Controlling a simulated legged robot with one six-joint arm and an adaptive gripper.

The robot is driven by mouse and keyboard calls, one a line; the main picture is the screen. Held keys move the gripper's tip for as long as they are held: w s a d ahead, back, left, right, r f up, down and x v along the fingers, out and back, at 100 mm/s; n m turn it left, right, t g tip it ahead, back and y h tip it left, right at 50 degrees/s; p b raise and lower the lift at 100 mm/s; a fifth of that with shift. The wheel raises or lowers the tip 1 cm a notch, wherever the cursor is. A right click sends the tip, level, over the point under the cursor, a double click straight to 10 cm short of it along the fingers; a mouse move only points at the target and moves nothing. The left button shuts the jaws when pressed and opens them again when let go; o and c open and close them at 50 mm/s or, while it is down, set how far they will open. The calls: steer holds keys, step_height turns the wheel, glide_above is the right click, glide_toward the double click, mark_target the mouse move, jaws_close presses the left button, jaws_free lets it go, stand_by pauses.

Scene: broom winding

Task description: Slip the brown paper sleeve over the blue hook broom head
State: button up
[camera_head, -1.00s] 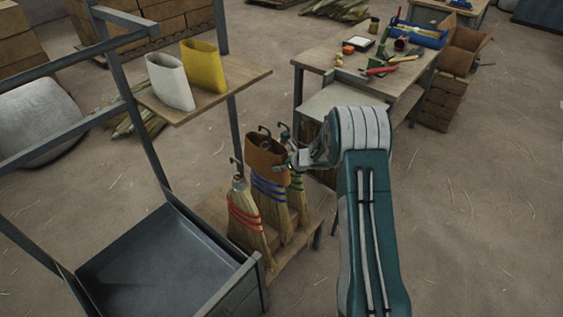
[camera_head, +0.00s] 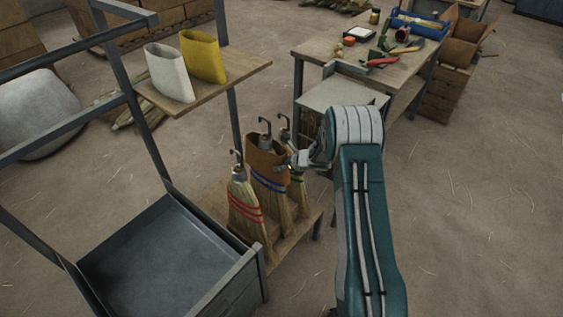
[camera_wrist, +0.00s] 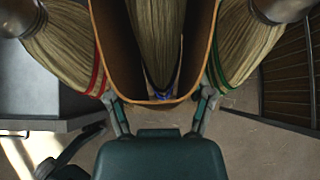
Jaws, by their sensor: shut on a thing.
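The brown paper sleeve (camera_head: 262,162) sits around the upper part of the blue-banded broom (camera_head: 270,186) in the head view. The broom's hook (camera_head: 265,127) sticks out above the sleeve, and blue bands show at its lower edge. My gripper (camera_head: 303,158) is shut on the sleeve's right side. In the wrist view the sleeve (camera_wrist: 122,62) is an open loop with the broom bristles (camera_wrist: 158,35) inside it. Blue binding (camera_wrist: 162,95) shows near the sleeve's near wall. My gripper's fingers (camera_wrist: 160,110) hold that wall.
A red-banded broom (camera_head: 244,207) stands close on the left and a green-banded broom (camera_head: 297,177) close on the right. White (camera_head: 168,72) and yellow (camera_head: 204,57) sleeves stand on a shelf (camera_head: 235,78). A grey tray (camera_head: 160,265) is at front left.

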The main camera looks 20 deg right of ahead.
mark_target(282, 190)
steer(key=shift+f, duration=1.2)
steer(key=shift+f, duration=5.35)
steer(key=shift+f, duration=0.8)
steer(key=o, duration=1.1)
steer(key=shift+c, duration=0.2)
